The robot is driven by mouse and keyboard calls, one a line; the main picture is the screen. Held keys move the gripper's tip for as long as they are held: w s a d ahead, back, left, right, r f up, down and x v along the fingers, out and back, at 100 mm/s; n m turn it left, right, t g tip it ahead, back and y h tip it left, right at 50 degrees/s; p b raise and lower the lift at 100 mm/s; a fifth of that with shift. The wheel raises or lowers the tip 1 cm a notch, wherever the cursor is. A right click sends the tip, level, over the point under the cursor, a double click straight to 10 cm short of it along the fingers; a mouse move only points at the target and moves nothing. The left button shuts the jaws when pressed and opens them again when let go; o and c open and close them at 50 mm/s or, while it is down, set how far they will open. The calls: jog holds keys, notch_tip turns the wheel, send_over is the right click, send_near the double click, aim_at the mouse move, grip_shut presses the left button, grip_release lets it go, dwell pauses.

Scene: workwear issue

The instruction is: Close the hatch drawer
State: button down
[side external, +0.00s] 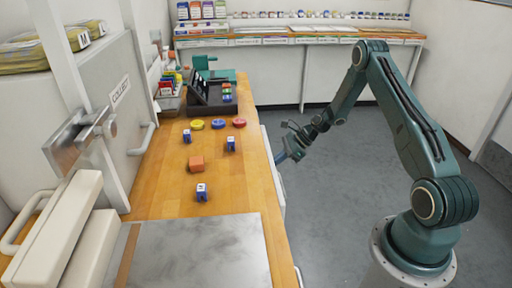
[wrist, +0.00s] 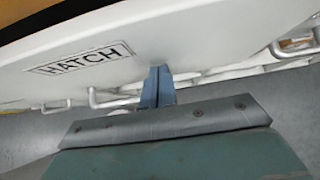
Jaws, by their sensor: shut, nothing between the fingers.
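The hatch drawer shows in the wrist view as a white front panel (wrist: 90,75) with a black-framed HATCH label (wrist: 82,56). In the side view its white front (side external: 271,170) stands along the right side of the wooden counter, and how far it is out is hard to tell. My gripper (side external: 283,158) is at the outer side of that front. In the wrist view its blue fingers (wrist: 158,72) are together and empty, with their tips at the white panel. I cannot tell whether they touch it.
White handles (wrist: 105,100) show below the panel.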

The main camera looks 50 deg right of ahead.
jog(key=shift+w+a, duration=1.2)
jog(key=shift+a, duration=0.1)
jog(key=shift+s+d, duration=0.3)
jog(key=shift+d, duration=0.1)
jog(key=s+d, duration=0.2)
jog(key=shift+s+d, duration=0.2)
jog(key=shift+d, duration=0.1)
jog(key=v, duration=1)
jog(key=shift+s+r, duration=0.1)
